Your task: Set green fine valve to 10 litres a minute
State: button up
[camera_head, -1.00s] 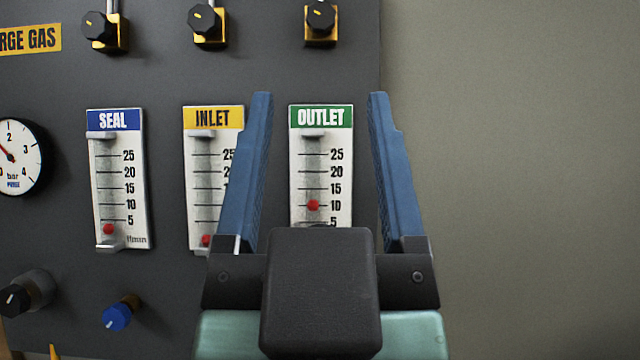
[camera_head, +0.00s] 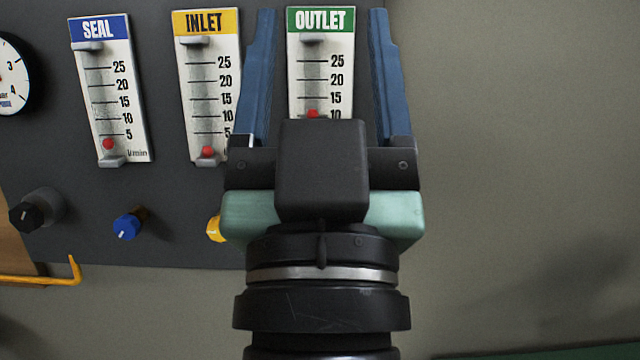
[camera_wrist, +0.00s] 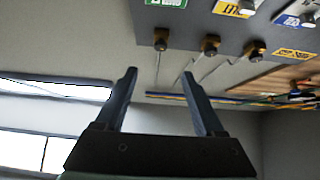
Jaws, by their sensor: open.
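The OUTLET flowmeter (camera_head: 322,75) has a green label and a white scale. In the head view it stands upright on the panel, behind and between my fingers. Its red ball (camera_head: 313,113) sits about level with the 10 mark, its lower part cut off by my gripper. The green fine valve is not visible; the area below this scale is hidden behind my gripper and wrist. My gripper (camera_head: 322,14) is open and empty, fingers pointing up. In the wrist view my gripper (camera_wrist: 160,73) shows nothing between its fingers, and part of the green label (camera_wrist: 167,3) is at the top edge.
The SEAL flowmeter (camera_head: 108,90) and INLET flowmeter (camera_head: 207,85) stand to the left. A blue knob (camera_head: 128,225), a partly hidden yellow knob (camera_head: 214,229) and a black knob (camera_head: 27,214) are below. A yellow bent rod (camera_head: 50,278) is lower left. The wall right of the panel is clear.

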jog(key=w+f+g+p, duration=0.1)
jog(key=w+f+p, duration=0.1)
jog(key=p, duration=0.3)
jog(key=w+f+g+p, duration=0.2)
jog(key=w+f+p, duration=0.1)
jog(key=p, duration=0.2)
jog(key=w+f+g+p, duration=0.1)
jog(key=w+f+p, duration=0.1)
jog(key=p, duration=0.3)
jog(key=shift+w+d+f+h+p, duration=0.2)
jog(key=shift+w, duration=0.25)
jog(key=shift+w+d+f+h+p, duration=0.15)
jog(key=shift+w+f+h+p, duration=0.05)
jog(key=shift+w, duration=0.2)
jog(key=s+f+n+g+p, duration=0.1)
jog(key=s+f+g+p, duration=0.55)
jog(key=f+p, duration=0.7)
jog(key=shift+t+y, duration=0.4)
jog(key=shift+t, duration=0.55)
jog(key=w+p, duration=0.1)
jog(key=w, duration=0.2)
jog(key=w+p, duration=0.1)
jog(key=w, duration=0.7)
jog(key=shift+w+a+r+p, duration=0.1)
jog(key=shift+a+r+p, duration=0.05)
jog(key=shift+a+p, duration=0.25)
grip_shut()
